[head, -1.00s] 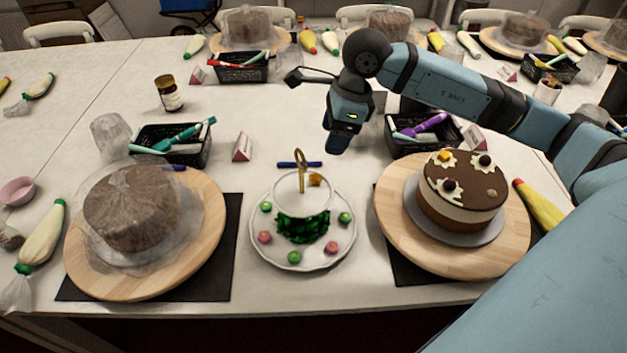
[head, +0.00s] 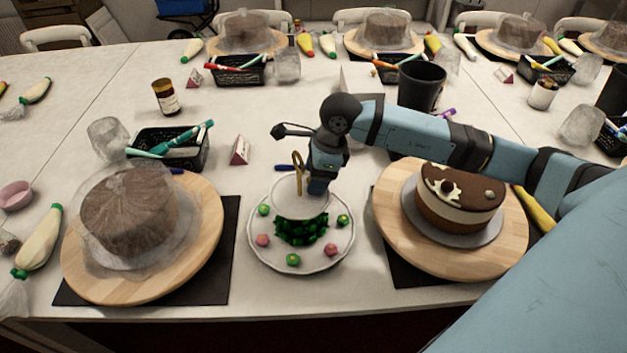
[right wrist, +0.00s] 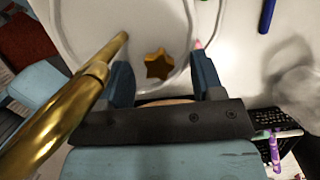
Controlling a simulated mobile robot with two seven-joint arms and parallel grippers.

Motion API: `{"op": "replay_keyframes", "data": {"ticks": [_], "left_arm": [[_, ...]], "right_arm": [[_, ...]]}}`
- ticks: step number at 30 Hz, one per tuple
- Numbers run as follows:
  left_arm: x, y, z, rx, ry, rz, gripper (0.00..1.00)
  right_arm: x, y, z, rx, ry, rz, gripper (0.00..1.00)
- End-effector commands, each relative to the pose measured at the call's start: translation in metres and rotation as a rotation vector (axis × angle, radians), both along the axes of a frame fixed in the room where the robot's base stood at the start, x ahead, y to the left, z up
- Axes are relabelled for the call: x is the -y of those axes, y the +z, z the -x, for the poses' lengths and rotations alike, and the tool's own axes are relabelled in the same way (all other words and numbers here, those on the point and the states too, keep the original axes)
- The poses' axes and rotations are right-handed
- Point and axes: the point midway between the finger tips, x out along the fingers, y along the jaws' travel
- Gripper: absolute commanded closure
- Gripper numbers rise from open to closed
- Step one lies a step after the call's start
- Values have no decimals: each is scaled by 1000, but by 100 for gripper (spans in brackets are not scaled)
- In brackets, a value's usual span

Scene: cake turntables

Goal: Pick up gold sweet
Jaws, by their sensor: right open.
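The gold sweet is a small gold star (right wrist: 159,64) on the white upper plate of a two-tier stand in the right wrist view. In the head view my right gripper hides it. The upper plate (head: 290,204) has a gold handle (head: 298,170); the handle also shows large at the left of the right wrist view (right wrist: 65,110). My right gripper (head: 318,188) is over the upper plate, just right of the handle. In the right wrist view its open fingers (right wrist: 162,62) stand on either side of the star, with nothing held. My left gripper is not in view.
The lower plate (head: 260,248) carries green and pink sweets around a green heap. A decorated cake (head: 455,205) stands on a wooden turntable at right, a wrapped cake (head: 128,210) at left. A black basket (head: 190,153) with pens is behind left.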

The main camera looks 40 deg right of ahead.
Motion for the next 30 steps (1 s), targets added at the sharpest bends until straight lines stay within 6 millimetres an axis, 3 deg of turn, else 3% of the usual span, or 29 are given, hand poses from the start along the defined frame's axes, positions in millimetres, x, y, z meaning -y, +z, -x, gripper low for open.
{"op": "replay_keyframes", "data": {"ticks": [3, 9, 11, 24, 30], "left_arm": [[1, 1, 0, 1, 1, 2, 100], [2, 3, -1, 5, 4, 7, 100], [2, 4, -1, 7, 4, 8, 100], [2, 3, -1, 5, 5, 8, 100], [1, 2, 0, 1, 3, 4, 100]], "right_arm": [[0, -1, 1, -4, 1, 0, 39], [0, -2, 1, -5, 1, 1, 84], [0, -2, 1, -6, 1, 0, 92], [0, -2, 2, -8, 1, 2, 93], [0, 14, 1, -4, 0, 1, 93]]}}
